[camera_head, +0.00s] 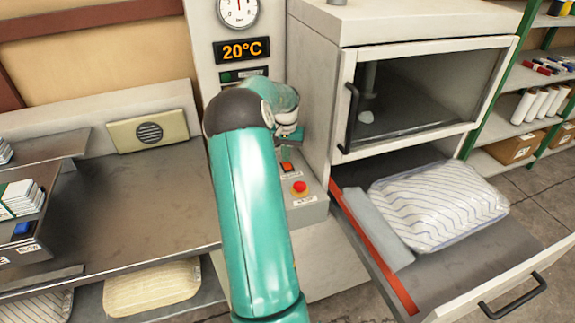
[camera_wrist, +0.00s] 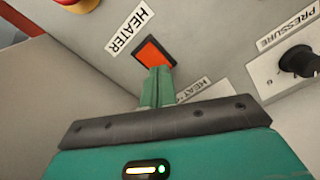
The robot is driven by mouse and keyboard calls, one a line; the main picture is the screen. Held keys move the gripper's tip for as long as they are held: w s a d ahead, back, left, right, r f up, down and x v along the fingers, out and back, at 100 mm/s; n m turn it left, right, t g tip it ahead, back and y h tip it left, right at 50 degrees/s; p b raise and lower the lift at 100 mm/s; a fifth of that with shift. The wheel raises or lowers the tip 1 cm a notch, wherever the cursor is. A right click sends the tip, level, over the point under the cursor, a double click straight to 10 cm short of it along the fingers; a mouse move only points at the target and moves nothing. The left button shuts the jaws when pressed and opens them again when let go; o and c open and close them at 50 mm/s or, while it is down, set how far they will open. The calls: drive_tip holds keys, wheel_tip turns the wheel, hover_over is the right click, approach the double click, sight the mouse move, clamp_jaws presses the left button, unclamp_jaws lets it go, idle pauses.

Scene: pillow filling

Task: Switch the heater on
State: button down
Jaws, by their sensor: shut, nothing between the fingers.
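The heater switch (camera_wrist: 154,53) is an orange-red rocker in a dark frame, next to a label reading HEATER (camera_wrist: 127,29) in the wrist view. In the head view the switch (camera_head: 286,167) shows on the control panel, just below my gripper (camera_head: 285,146). My gripper (camera_wrist: 157,74) is shut and empty. Its fingertips are at the lower edge of the switch in the wrist view; I cannot tell whether they touch it. The display (camera_head: 242,50) reads 20°C. A round gauge (camera_head: 239,10) is above it.
A red button (camera_head: 299,187) sits close to the switch. A black pressure knob (camera_wrist: 298,60) is at the right in the wrist view. A windowed cabinet (camera_head: 420,95) stands right of the panel. Below it, an open drawer (camera_head: 450,285) holds a striped pillow (camera_head: 440,205).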

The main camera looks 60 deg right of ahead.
drive_tip(key=shift+f, duration=0.4)
drive_tip(key=shift+r, duration=3.55)
drive_tip(key=shift+w, duration=0.1)
drive_tip(key=w+a+r+n+t, duration=0.15)
drive_tip(key=w+a+r, duration=0.3)
drive_tip(key=a, duration=0.65)
drive_tip(key=w+a+r+n+t, duration=0.1)
drive_tip(key=w+a+r+n, duration=0.3)
drive_tip(key=a, duration=0.6)
drive_tip(key=w+a+r+n+t, duration=0.1)
drive_tip(key=w+a+r, duration=0.1)
drive_tip(key=a+r, duration=0.65)
drive_tip(key=s+a+f+n+t, duration=0.1)
drive_tip(key=s+a+n, duration=0.3)
drive_tip(key=a, duration=1)
drive_tip(key=s+a+f+n+t, duration=0.1)
drive_tip(key=s+a+n, duration=0.3)
drive_tip(key=a, duration=1)
drive_tip(key=s+f, duration=0.1)
drive_tip(key=s, duration=0.2)
drive_tip(key=shift+s+a+f, duration=0.15)
